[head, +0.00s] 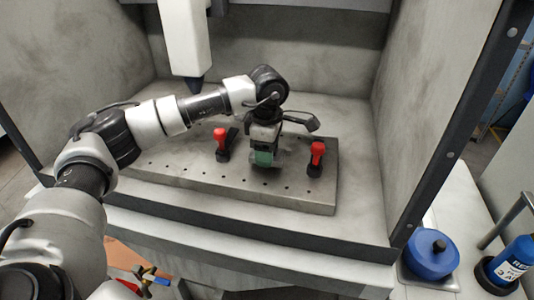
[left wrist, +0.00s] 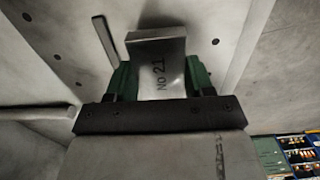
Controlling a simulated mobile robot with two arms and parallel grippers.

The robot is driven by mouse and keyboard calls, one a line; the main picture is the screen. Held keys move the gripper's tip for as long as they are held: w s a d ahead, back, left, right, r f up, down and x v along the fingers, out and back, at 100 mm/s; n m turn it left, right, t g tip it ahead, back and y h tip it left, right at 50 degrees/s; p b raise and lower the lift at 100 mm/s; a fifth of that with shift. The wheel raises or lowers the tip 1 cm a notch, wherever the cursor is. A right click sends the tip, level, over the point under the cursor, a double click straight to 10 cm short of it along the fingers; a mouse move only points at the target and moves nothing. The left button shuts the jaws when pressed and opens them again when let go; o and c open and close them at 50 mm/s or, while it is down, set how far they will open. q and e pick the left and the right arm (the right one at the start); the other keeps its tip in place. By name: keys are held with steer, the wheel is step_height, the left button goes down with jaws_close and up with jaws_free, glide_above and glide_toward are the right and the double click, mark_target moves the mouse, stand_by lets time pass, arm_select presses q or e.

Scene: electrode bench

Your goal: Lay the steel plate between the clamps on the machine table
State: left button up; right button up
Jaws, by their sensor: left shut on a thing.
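My left gripper (head: 264,158) is over the machine table (head: 200,174), between the two clamps with red tips, the left clamp (head: 222,144) and the right clamp (head: 316,158). Its green fingers are shut on the steel plate (left wrist: 158,62), a grey block marked "No 21" in the left wrist view. In the head view the gripper hides most of the plate. I cannot tell whether the plate touches the table. My right gripper is not in view.
A white machine head (head: 185,35) with a dark tip hangs behind my left arm. Enclosure walls stand on both sides. A blue round container (head: 431,254) and a blue bottle (head: 512,262) stand outside at the lower right. Tools (head: 146,276) lie at the lower left.

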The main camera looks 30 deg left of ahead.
arm_select(q)
steer(key=shift+f, duration=0.85)
steer(key=shift+f, duration=0.15)
steer(key=o, duration=1.4)
